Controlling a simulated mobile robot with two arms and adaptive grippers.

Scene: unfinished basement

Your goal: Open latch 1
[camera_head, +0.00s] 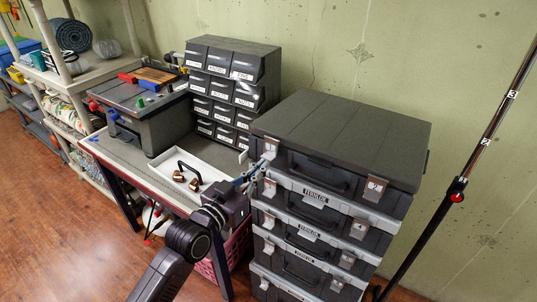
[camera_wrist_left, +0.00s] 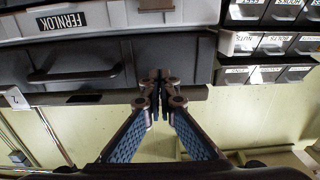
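The top dark grey case (camera_head: 340,140) of a stack has its lid down. A light metal latch (camera_head: 270,148) sits at its left front corner; I take it as latch 1, though its number is not readable. Latch 2 (camera_head: 375,187) is at the right front, and shows at the left in the left wrist view (camera_wrist_left: 15,97). My left gripper (camera_head: 258,175) is at the left front corner, just by the latch. In the left wrist view its fingertips (camera_wrist_left: 160,82) are drawn together before the case's front and hide the latch there. Contact is unclear. My right gripper is out of view.
More labelled cases (camera_head: 305,235) are stacked below. To the left, a table holds a white tray (camera_head: 205,165) with small brown parts, a grey toolbox (camera_head: 145,110) and a drawer cabinet (camera_head: 232,85). A pole (camera_head: 480,145) leans at the right. Floor is free at front left.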

